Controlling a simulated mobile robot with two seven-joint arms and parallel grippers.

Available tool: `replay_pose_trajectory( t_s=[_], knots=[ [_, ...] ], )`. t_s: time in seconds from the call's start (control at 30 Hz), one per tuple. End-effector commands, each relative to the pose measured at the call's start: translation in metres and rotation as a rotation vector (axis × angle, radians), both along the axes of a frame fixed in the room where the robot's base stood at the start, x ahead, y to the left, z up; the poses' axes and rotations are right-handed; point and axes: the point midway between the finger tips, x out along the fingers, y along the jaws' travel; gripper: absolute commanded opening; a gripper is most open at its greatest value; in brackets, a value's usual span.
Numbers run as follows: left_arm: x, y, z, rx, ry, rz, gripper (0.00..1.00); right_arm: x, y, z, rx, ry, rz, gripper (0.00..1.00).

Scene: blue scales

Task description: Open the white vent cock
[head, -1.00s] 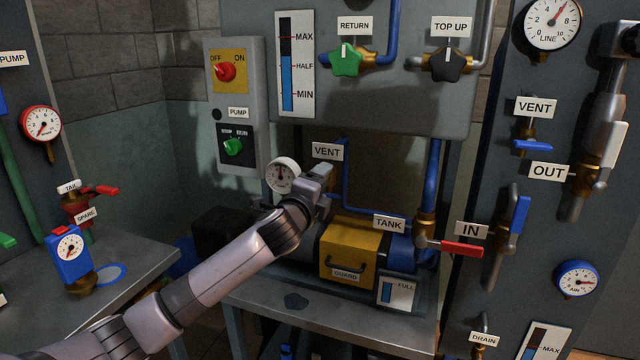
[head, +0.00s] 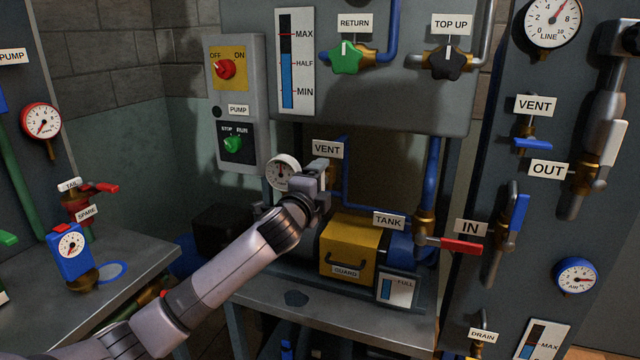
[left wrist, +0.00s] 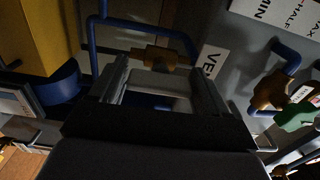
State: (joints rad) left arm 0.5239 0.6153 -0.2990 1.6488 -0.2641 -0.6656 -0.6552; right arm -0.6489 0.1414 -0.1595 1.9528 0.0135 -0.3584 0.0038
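The vent cock's brass body (left wrist: 160,57) sits on a blue pipe beside the VENT label (head: 327,149) below the grey tank. In the left wrist view its pale lever (left wrist: 165,84) lies crosswise between my fingers. My left gripper (head: 322,170) is at the cock, and in the head view it hides most of the cock. In the left wrist view the left gripper (left wrist: 158,82) is open, with its fingers apart on either side of the lever. I cannot tell whether a finger touches it. My right gripper is in neither current view.
A round white gauge (head: 283,172) is close left of my gripper. The yellow guard box (head: 350,252) and the red-handled TANK valve (head: 455,247) are below and right. A blue pipe (head: 346,190) runs beside the cock. Another VENT valve, blue-handled (head: 532,144), is on the right panel.

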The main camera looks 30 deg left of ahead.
Motion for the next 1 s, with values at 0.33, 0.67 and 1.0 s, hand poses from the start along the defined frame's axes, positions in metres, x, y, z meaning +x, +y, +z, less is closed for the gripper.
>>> replay_pose_trajectory(
  t_s=[0.33, 0.67, 1.0],
  knots=[
    [0.000, 0.000, 0.000, 0.004, 0.001, 0.000, 0.94, 0.000, 0.000, 0.001, 0.001, -0.001, -0.001, 0.51],
    [-0.027, -0.007, -0.001, 0.005, 0.001, -0.001, 0.94, 0.000, 0.001, -0.001, 0.002, -0.001, 0.000, 0.51],
    [-0.063, -0.015, -0.001, 0.004, 0.001, 0.000, 0.94, 0.000, 0.001, -0.002, 0.004, 0.000, 0.000, 0.51]
  ],
)
